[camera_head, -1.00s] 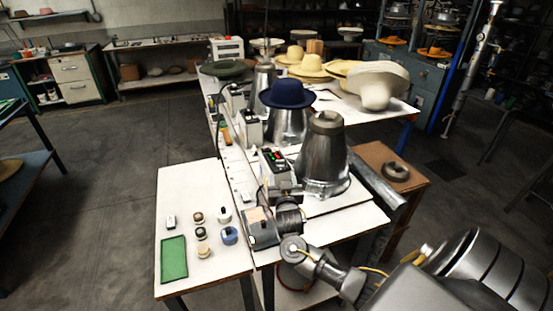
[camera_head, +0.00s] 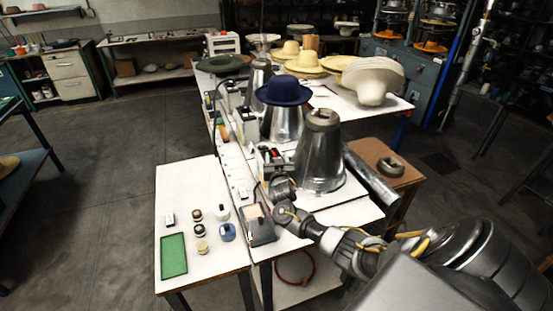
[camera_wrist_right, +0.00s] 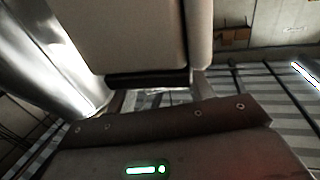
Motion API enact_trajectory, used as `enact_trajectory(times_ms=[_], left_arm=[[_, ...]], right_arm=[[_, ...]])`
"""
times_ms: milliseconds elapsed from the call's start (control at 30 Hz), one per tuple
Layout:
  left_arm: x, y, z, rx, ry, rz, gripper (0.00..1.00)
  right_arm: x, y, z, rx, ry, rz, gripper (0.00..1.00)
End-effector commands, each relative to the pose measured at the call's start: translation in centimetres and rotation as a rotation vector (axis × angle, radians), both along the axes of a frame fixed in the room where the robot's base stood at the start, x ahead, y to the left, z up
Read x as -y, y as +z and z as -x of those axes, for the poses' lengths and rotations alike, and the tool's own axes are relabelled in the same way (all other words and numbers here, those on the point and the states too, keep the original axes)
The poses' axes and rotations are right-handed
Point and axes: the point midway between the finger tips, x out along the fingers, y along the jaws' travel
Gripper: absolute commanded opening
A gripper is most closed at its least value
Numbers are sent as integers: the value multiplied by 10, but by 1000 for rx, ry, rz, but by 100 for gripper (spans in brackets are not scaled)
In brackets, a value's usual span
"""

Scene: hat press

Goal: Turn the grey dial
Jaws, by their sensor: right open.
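The control box (camera_head: 264,156) with a small red display stands on the white bench, left of the bare metal cone (camera_head: 319,155). I cannot make out the grey dial; my right gripper and wrist cover much of the box's front. My right gripper (camera_head: 274,172) is at the box's near face, open, with nothing seen between its fingers. I cannot tell whether it touches the box. The right wrist view is filled by close, blurred surfaces, with a bright metal cone (camera_wrist_right: 55,55) at the left. My left gripper is not in view.
A small tilted device (camera_head: 258,228) stands just below my right wrist. Several small pots and a green mat (camera_head: 173,257) lie on the white table at left. A blue hat (camera_head: 284,92) sits on a cone behind. Open floor lies at left.

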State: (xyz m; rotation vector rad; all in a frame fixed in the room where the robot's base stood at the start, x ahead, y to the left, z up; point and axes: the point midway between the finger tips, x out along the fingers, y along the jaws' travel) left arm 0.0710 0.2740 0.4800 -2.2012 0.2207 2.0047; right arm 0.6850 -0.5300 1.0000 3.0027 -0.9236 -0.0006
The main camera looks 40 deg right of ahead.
Motion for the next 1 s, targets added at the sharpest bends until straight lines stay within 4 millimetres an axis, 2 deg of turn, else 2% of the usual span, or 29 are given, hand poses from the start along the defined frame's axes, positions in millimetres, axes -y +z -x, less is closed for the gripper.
enact_trajectory(times_ms=[133, 467, 767, 1000], left_arm=[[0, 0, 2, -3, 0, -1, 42], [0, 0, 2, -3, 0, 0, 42], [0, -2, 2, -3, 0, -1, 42], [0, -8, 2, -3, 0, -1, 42]], right_arm=[[0, 0, 0, 0, 0, 0, 50], [0, 0, 0, 0, 0, 0, 8], [1, 0, 1, -1, 41, 1, 8], [2, -1, 1, -1, 185, 3, 8]])
